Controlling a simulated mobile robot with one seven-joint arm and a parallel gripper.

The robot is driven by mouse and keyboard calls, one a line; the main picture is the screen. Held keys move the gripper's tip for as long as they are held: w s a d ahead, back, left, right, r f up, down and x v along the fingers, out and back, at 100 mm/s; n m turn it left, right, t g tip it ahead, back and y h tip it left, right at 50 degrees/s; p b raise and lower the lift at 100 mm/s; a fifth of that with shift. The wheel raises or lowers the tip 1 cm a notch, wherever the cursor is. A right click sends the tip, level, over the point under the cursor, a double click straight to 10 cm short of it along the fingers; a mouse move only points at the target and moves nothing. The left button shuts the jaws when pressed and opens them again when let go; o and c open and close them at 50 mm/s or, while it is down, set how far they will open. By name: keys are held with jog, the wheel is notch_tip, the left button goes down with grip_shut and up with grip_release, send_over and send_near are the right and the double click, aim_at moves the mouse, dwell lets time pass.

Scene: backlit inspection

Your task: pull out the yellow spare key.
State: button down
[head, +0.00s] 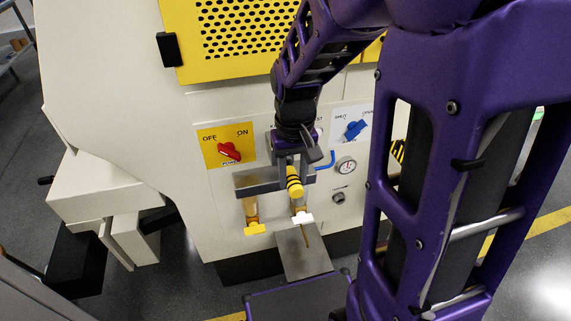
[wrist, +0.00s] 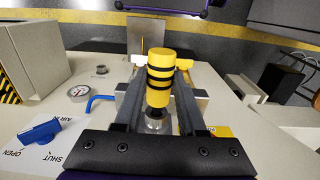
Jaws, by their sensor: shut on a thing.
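My gripper (wrist: 158,92) has a finger on each side of a yellow cylinder with black bands (wrist: 160,78) and is shut on it. The cylinder also shows in the head view (head: 294,182). A silver stem (wrist: 154,118) shows at its base. Below it in the head view, a yellow-headed key (head: 254,230) hangs at left on the machine's front. A white-headed piece (head: 302,219) is to its right. The yellow head (wrist: 184,63) and the white head (wrist: 137,59) show beyond my fingers in the wrist view. Their slots are partly hidden.
A red power switch (head: 229,151) is at upper left of the panel. A blue valve knob (head: 355,129), a blue handle (head: 325,162) and a gauge (head: 346,166) are at right. A grey plate (head: 302,254) juts out below the keys.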

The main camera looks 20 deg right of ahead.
aim_at(297, 189)
jog(key=shift+s, duration=1.4)
jog(key=shift+s, duration=0.3)
jog(key=shift+w+r, duration=0.1)
